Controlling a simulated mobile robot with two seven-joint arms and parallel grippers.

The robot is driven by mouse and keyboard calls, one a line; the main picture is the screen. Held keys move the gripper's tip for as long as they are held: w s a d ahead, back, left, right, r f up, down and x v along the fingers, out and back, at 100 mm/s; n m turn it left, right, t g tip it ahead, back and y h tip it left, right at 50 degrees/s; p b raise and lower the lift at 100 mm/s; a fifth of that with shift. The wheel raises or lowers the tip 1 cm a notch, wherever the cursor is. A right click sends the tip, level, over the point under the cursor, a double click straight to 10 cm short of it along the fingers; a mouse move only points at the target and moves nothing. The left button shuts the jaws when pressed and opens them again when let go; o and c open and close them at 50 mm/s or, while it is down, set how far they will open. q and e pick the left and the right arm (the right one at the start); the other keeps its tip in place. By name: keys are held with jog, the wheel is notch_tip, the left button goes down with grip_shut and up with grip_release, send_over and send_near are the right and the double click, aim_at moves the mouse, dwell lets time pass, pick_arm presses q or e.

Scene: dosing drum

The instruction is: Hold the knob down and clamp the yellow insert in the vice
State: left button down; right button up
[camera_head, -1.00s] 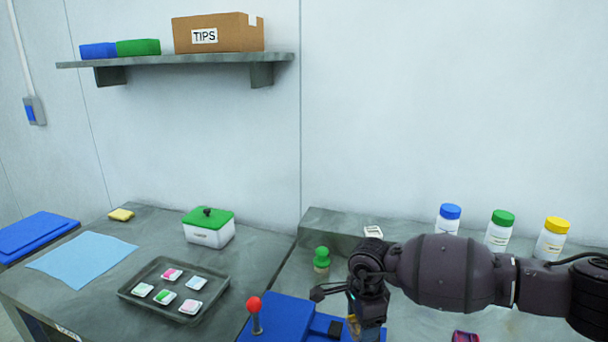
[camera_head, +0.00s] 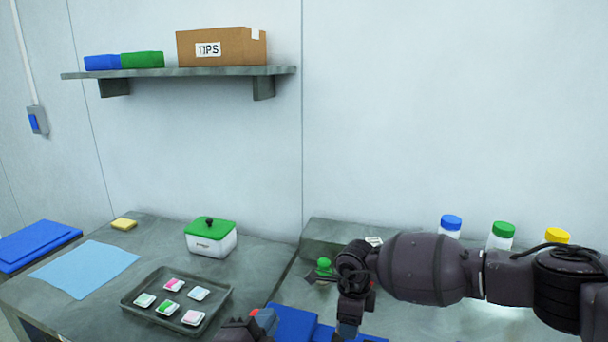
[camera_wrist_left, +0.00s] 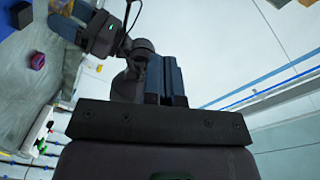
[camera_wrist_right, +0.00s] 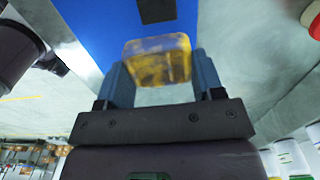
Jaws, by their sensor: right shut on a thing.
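The yellow insert (camera_wrist_right: 157,62) is between the fingers of my right gripper (camera_wrist_right: 160,80), over the blue vice (camera_wrist_right: 95,25) in the right wrist view.
A green-topped piece (camera_head: 323,266) stands behind the right gripper. A tray (camera_head: 217,313) of several small samples and a green-lidded box (camera_head: 212,240) are on the left bench. Several capped bottles (camera_head: 451,226) stand at the back right, partly behind my right arm.

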pick_arm(q)
jog(key=s+d+r+m+g+h, duration=0.2)
jog(key=d+r+m+g+h, duration=0.35)
jog(key=d+m+h, duration=0.95)
jog(key=s+d+f+m+g+y, duration=0.2)
jog(key=m+g, duration=0.4)
jog(key=m, duration=0.4)
jog(key=s+d+f+m+g+y, duration=0.1)
jog(key=s+d+m+g+y, duration=0.1)
jog(key=m+g, duration=0.6)
jog(key=w+a+f+m+y, duration=0.6)
jog(key=a+m+y, duration=0.2)
jog(key=m, duration=0.2)
jog(key=w+a+r+m+t+y, duration=0.1)
jog(key=w+a+y, duration=0.2)
jog(key=a, duration=0.2)
jog(key=w+a+r+m+t+y, duration=0.1)
jog(key=w+a+y, duration=0.2)
jog(key=w+a, duration=0.1)
jog(key=w+a+r+m+t+y, duration=0.1)
jog(key=w+a+r+y, duration=0.1)
jog(key=a, duration=0.3)
jog(key=shift+w+a+m+y, duration=0.2)
jog(key=shift+w, duration=0.25)
jog(key=shift+w+a+m+y, duration=0.15)
jog(key=shift+w+m+y, duration=0.05)
jog(key=shift+w, duration=0.25)
